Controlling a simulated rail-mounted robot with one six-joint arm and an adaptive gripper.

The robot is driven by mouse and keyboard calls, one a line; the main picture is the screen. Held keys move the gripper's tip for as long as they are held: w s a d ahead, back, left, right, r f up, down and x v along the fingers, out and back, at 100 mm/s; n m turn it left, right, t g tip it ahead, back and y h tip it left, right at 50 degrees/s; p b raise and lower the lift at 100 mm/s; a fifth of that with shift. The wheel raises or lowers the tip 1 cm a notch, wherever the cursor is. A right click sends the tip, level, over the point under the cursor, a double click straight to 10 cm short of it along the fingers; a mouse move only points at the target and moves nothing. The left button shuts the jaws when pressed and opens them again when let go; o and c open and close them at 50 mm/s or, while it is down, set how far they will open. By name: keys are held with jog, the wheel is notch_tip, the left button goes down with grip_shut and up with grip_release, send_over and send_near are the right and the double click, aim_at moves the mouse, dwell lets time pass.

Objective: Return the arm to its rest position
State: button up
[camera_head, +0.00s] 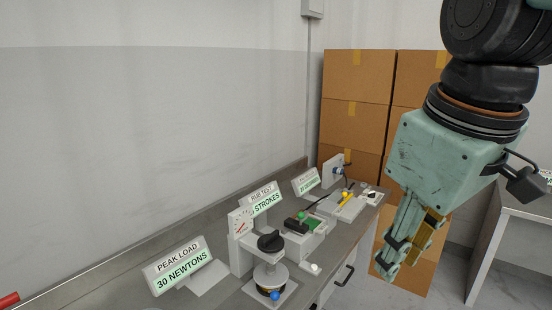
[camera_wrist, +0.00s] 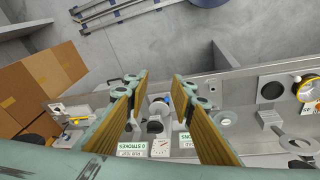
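My gripper (camera_head: 399,264) hangs at the right of the head view, fingers pointing down, in front of the cardboard boxes and to the right of the bench. In the wrist view its two fingers (camera_wrist: 161,78) stand apart with nothing held between them, so it is open. The press (camera_head: 270,270), with a black knob and a blue ball near its base, stands at the front of the bench, away from my gripper.
Signs reading "PEAK LOAD 30 NEWTONS" (camera_head: 182,267) and "RUB TEST STROKES" (camera_head: 264,200) stand on the bench (camera_head: 225,293). Stacked cardboard boxes (camera_head: 355,90) stand behind. Another table (camera_head: 520,200) is at the right. Open floor (camera_head: 460,282) lies between.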

jog(key=s+d+f+m+b, duration=0.1)
jog(key=s+f+m, duration=0.3)
jog(key=s, duration=0.6)
jog(key=shift+s+d+f+m+t, duration=0.2)
jog(key=shift+s+d+m+t, duration=0.3)
jog(key=shift+m, duration=0.5)
jog(key=shift+w, duration=0.15)
jog(key=shift+c, duration=0.3)
